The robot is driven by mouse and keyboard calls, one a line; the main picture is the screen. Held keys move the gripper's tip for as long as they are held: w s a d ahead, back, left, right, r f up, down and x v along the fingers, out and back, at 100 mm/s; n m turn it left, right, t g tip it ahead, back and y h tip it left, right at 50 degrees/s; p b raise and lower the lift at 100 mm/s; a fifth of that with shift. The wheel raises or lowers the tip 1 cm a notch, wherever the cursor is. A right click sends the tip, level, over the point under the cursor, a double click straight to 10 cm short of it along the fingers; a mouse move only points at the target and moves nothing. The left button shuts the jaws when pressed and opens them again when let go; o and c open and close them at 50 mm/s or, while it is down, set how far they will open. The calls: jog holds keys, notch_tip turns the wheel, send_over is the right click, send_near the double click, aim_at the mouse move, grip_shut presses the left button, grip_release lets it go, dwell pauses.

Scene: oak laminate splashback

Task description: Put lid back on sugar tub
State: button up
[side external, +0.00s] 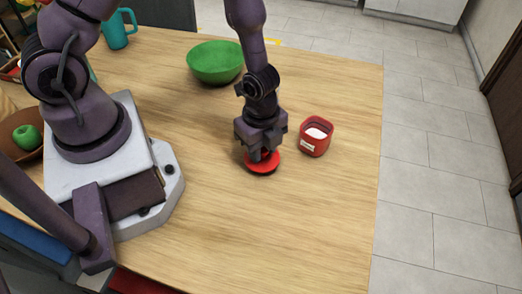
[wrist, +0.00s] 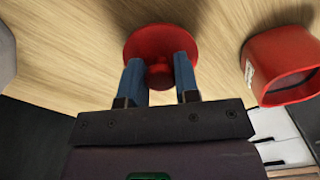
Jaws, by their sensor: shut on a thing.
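The red lid (side external: 262,166) is round with a knob, and lies at or just above the table to the left of the tub. My gripper (side external: 262,154) is over the lid, and in the wrist view (wrist: 159,75) its two fingers are shut on the knob of the lid (wrist: 148,42). The red sugar tub (side external: 316,137) stands open on the table, with white contents and a pale label showing. The tub also shows at the right of the wrist view (wrist: 280,66). I cannot tell whether the lid touches the table.
A green bowl (side external: 215,62) stands farther back on the wooden table (side external: 330,220). A teal mug (side external: 118,29) is at the back left. A brown bowl with a green apple (side external: 27,138) is at the far left. The table between lid and tub is clear. The table's right edge is beyond the tub.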

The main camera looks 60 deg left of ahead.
notch_tip(320, 180, up, 7)
jog(key=shift+r, duration=0.2)
jog(key=shift+d+r, duration=0.15)
jog(key=w+r+n, duration=0.2)
jog(key=w+r, duration=0.2)
jog(key=w, duration=0.9)
notch_tip(320, 180, down, 6)
jog(key=shift+w+d+f, duration=0.15)
jog(key=shift+w+f, duration=0.05)
jog(key=shift+f, duration=0.15)
dwell(1.1)
dwell(0.6)
jog(key=o, duration=1.5)
jog(key=shift+c, duration=0.2)
